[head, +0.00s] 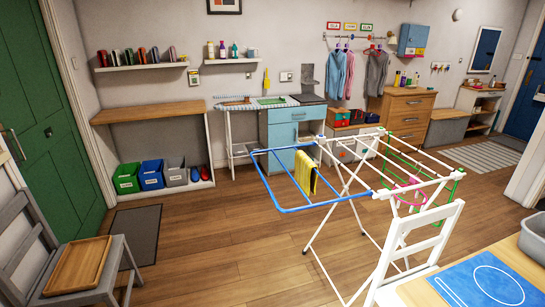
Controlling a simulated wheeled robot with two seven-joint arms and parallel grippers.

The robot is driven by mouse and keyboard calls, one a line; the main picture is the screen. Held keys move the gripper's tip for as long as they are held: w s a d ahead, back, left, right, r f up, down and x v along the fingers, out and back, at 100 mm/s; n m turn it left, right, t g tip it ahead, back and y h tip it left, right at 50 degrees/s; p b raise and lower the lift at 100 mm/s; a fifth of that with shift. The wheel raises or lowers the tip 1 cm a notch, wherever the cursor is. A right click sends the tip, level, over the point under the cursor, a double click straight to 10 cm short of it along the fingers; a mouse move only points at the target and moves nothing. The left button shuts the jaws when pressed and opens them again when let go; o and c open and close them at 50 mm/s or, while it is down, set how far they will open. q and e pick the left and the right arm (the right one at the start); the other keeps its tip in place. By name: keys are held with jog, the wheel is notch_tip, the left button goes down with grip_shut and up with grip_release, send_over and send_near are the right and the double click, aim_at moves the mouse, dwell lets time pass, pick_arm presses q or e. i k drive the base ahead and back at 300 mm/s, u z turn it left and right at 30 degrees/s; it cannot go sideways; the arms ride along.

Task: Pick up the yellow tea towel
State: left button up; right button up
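The yellow tea towel (305,173) hangs folded over a rail of the blue left wing of a white clothes dryer (350,176). The dryer stands unfolded in the middle of the wooden floor. Its towel hangs free on both sides of the rail, and nothing touches it from my side. Neither of my grippers shows in the head view.
A grey chair with a wooden tray (78,267) stands at the lower left. A white chair (418,250) and a table with a blue mat (478,281) are at the lower right. The floor (225,255) left of the dryer is clear.

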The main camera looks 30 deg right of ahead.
aim_at(307, 178)
jog(key=i, duration=2.55)
jog(key=z, duration=3.4)
jog(key=i, duration=0.5)
jog(key=u, duration=0.05)
